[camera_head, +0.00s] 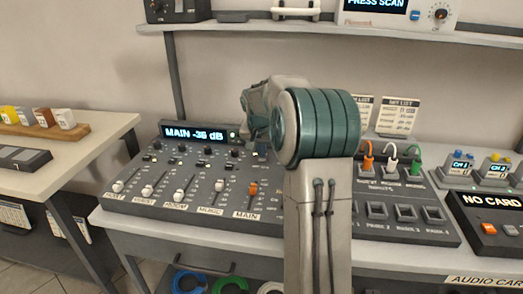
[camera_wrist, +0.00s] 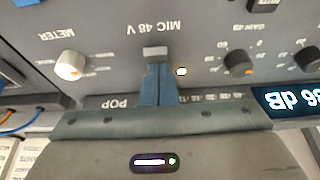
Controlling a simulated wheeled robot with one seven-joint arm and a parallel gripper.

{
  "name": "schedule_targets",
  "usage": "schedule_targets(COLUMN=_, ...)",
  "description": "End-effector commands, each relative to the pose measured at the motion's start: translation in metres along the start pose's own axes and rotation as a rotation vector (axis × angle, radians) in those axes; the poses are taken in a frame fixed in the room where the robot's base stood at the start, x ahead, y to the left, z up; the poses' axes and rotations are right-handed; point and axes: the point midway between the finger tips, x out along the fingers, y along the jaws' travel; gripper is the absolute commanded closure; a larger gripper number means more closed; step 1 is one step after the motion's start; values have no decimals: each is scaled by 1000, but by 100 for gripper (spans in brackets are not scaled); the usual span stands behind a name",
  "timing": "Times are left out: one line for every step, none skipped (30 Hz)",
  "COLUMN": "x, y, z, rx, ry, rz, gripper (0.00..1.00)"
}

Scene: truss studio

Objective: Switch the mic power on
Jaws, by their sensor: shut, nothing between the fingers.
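In the wrist view, which shows the panel upside down, a small grey switch (camera_wrist: 155,52) sits beside the label MIC 48 V. My gripper (camera_wrist: 158,72) is shut and empty, its blue fingertips right at the switch. Whether they touch it I cannot tell. In the head view, my arm hides the switch and my fingertips. The mixing console (camera_head: 190,214) there has a display (camera_head: 194,134) reading MAIN -36 dB.
A METER knob (camera_wrist: 71,65) and a GAIN knob (camera_wrist: 238,63) flank the switch. In the head view, faders (camera_head: 179,195) line the console, and plugged cables (camera_head: 391,150) stand right of my arm. A shelf (camera_head: 240,27) runs above. A NO CARD unit (camera_head: 490,218) stands far right.

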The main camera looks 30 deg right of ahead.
Motion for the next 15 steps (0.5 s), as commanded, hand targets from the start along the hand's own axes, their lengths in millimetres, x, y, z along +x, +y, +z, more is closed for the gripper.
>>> schedule_targets(x=0, y=0, z=0, rx=0, ry=0, rz=0, gripper=100)
schedule_targets(x=0, y=0, z=0, rx=0, ry=0, rz=0, gripper=100)
schedule_targets(x=-2, y=0, z=-1, rx=0, ry=0, rz=0, gripper=100)
schedule_targets(x=-3, y=0, z=-1, rx=0, ry=0, rz=0, gripper=100)
schedule_targets(x=-5, y=0, z=-2, rx=0, ry=0, rz=0, gripper=100)
schedule_targets(x=-8, y=0, z=-3, rx=0, ry=1, rz=0, gripper=100)
schedule_targets(x=-11, y=0, z=-4, rx=0, ry=1, rz=0, gripper=100)
schedule_targets(x=-14, y=0, z=-5, rx=0, ry=1, rz=-1, gripper=100)
schedule_targets(x=-19, y=0, z=-7, rx=0, ry=1, rz=-1, gripper=100)
schedule_targets(x=-24, y=-1, z=-9, rx=-1, ry=0, rz=-1, gripper=100)
schedule_targets(x=-28, y=-1, z=-10, rx=-1, ry=0, rz=-1, gripper=100)
schedule_targets(x=-34, y=-1, z=-12, rx=-1, ry=0, rz=-1, gripper=100)
schedule_targets(x=-38, y=-1, z=-14, rx=-1, ry=0, rz=0, gripper=100)
schedule_targets(x=-43, y=-1, z=-16, rx=-1, ry=0, rz=0, gripper=100)
schedule_targets(x=-49, y=-1, z=-18, rx=0, ry=2, rz=0, gripper=100)
